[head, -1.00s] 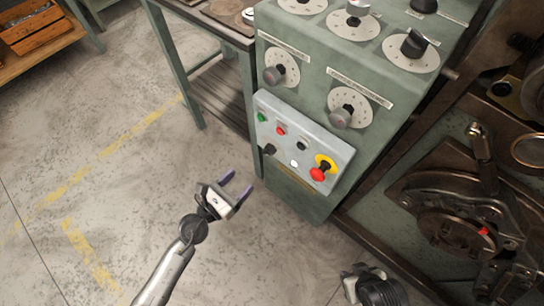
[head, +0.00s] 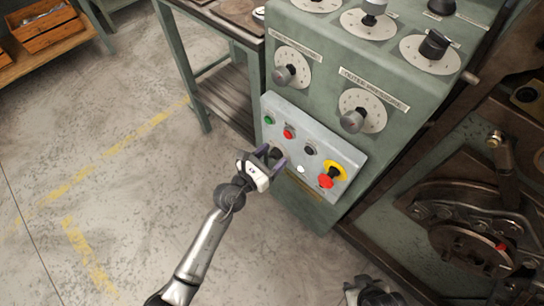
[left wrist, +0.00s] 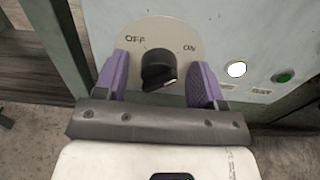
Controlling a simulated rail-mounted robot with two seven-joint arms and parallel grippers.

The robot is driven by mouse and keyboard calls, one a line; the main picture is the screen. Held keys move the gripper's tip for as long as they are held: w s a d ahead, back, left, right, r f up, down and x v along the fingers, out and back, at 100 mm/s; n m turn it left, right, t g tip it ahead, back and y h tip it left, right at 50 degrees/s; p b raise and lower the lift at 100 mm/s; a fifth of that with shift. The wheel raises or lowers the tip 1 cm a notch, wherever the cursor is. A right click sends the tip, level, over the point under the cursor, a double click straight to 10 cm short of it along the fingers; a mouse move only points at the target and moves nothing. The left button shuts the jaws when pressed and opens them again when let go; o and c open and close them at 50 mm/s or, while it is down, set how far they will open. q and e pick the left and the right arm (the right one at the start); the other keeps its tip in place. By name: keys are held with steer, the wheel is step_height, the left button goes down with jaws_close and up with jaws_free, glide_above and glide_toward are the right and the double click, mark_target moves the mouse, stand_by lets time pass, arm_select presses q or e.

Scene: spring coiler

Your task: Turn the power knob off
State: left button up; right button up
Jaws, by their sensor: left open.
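The black power knob (left wrist: 158,70) sits on a pale round plate marked OFF at upper left and ON at upper right in the left wrist view. My left gripper (left wrist: 160,84) is open, with one purple finger on each side of the knob. Gaps show between the fingers and the knob, so it is not gripped. In the head view my left gripper (head: 271,157) is at the lower left corner of the control panel (head: 337,150) and partly hides the knob. My right gripper (head: 372,292) is at the bottom edge, dark and cut off; its jaws cannot be made out.
The panel also bears a green button (head: 268,120), a red button (head: 289,132), a black control (head: 310,149) and a red emergency stop (head: 327,181) on yellow. Dials stand above on the green cabinet (head: 330,75). A bench (head: 225,90) stands left; the floor in front is clear.

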arm_select(q)
steer(key=shift+c, duration=0.4)
steer(key=c, duration=0.8)
steer(key=n+p, duration=0.2)
steer(key=p, duration=0.1)
steer(key=shift+a+r+n, duration=0.1)
steer(key=shift+r+n, duration=0.05)
steer(key=shift+n, duration=0.15)
steer(key=n+p, duration=0.3)
steer(key=n, duration=0.1)
steer(key=n+p, duration=0.4)
steer(key=n, duration=0.2)
steer(key=shift+w+a+n, duration=0.1)
steer(key=shift+n, duration=0.3)
steer(key=n, duration=0.1)
steer(key=n+p, duration=0.1)
steer(key=shift+f+n, duration=0.25)
steer(key=shift+n, duration=0.15)
steer(key=shift+f+n+p, duration=0.1)
steer(key=shift+n+p, duration=0.5)
steer(key=shift+n, duration=0.2)
